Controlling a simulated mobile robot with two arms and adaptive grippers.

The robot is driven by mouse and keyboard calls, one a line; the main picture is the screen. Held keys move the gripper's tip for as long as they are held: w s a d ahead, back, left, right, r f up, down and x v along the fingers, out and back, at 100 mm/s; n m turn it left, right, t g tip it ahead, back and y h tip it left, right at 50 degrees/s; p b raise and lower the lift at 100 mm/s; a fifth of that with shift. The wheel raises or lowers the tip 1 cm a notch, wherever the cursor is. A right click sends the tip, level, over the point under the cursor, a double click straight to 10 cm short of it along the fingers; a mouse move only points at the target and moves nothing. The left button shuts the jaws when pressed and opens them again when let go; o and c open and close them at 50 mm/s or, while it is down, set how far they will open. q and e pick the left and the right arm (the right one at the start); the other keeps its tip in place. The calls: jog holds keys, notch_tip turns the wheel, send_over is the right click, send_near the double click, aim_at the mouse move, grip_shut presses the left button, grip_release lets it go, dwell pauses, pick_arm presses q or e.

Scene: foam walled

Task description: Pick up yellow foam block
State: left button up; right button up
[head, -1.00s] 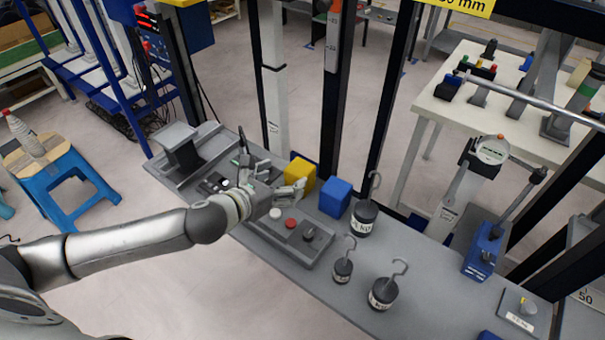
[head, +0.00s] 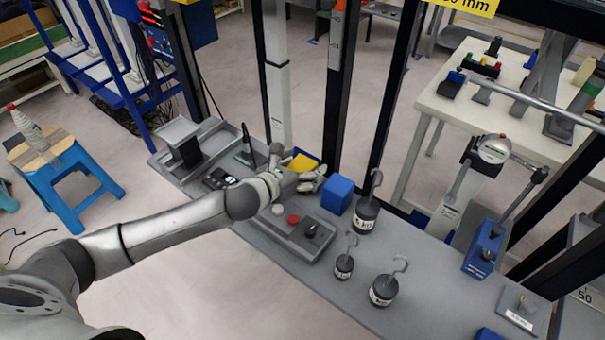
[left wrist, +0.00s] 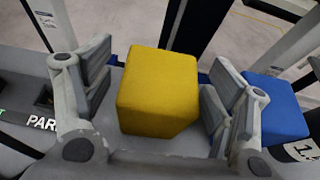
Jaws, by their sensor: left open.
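The yellow foam block (head: 304,163) sits on the grey bench near its back edge, partly hidden behind my left gripper in the head view. My left gripper (head: 314,178) is open at the block. In the left wrist view the yellow block (left wrist: 158,92) stands between the two open fingers of the gripper (left wrist: 155,100). There is a small gap on the left side, and the right finger is very close to the block; I cannot tell if it touches. My right gripper is not in view.
A blue block (head: 337,195) stands just right of the yellow one. Hooked weights (head: 384,291) stand further right on the bench (head: 420,262). A control panel with a red button (head: 293,219) lies in front. Dark upright posts (head: 340,90) rise behind the bench.

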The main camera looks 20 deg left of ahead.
pick_arm(q)
jog(key=c, duration=1.1)
jog(key=shift+r, duration=0.1)
